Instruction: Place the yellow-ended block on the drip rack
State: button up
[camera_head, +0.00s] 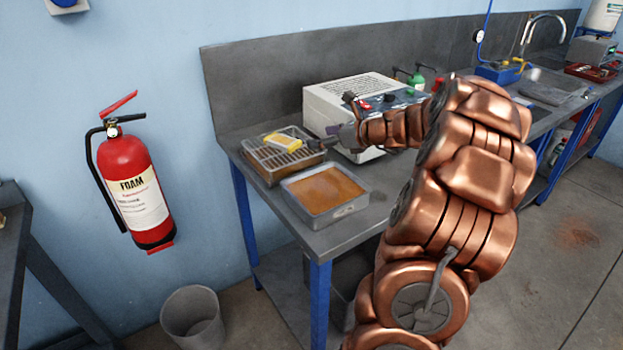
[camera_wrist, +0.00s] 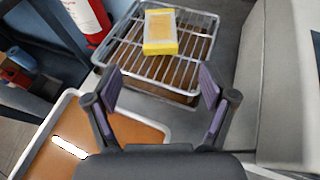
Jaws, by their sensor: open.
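The yellow-ended block (camera_head: 284,142) lies on the wire drip rack (camera_head: 262,164), near its back edge. In the wrist view the block (camera_wrist: 160,32) shows a yellow near end and an orange-tan top, and rests flat on the bars of the rack (camera_wrist: 200,72). My gripper (camera_wrist: 160,80) is open and empty, its purple-padded fingers spread apart. The block is beyond the fingertips, apart from them. In the head view my gripper (camera_head: 332,138) is just right of the rack.
A tray of orange-brown liquid (camera_head: 325,207) sits in front of the rack, and shows below my left finger in the wrist view. A white instrument box (camera_head: 345,100) stands close on the right. A fire extinguisher (camera_head: 130,185) hangs on the wall at left.

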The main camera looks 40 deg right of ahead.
jog(key=s+a+f+n+g+y, duration=0.1)
jog(key=s+a+n+g, duration=0.3)
jog(key=a, duration=0.6)
jog(key=s+a+n+g+y, duration=0.1)
jog(key=s+a+n, duration=0.1)
jog(key=a+n, duration=0.6)
jog(key=s+a+f+n+g+y, duration=0.1)
jog(key=s+a+n+g+y, duration=0.15)
jog(key=a, duration=1.05)
jog(key=s+a+f+n+g+h, duration=0.25)
jog(key=s+n, duration=0.45)
jog(key=s, duration=0.4)
jog(key=s+a+f+n+g+h, duration=0.2)
jog(key=s+a+n+g+h, duration=0.15)
jog(key=s+n, duration=0.5)
jog(key=s+d+n+g+h, duration=0.1)
jog(key=s+d+n+h, duration=0.1)
jog(key=s, duration=0.6)
jog(key=shift+s+d+f+n, duration=0.2)
jog(key=shift+d+f+n, duration=0.15)
jog(key=shift+d, duration=0.25)
jog(key=shift+h, duration=0.25)
notch_tip(320, 180, up, 5)
jog(key=p, duration=0.5)
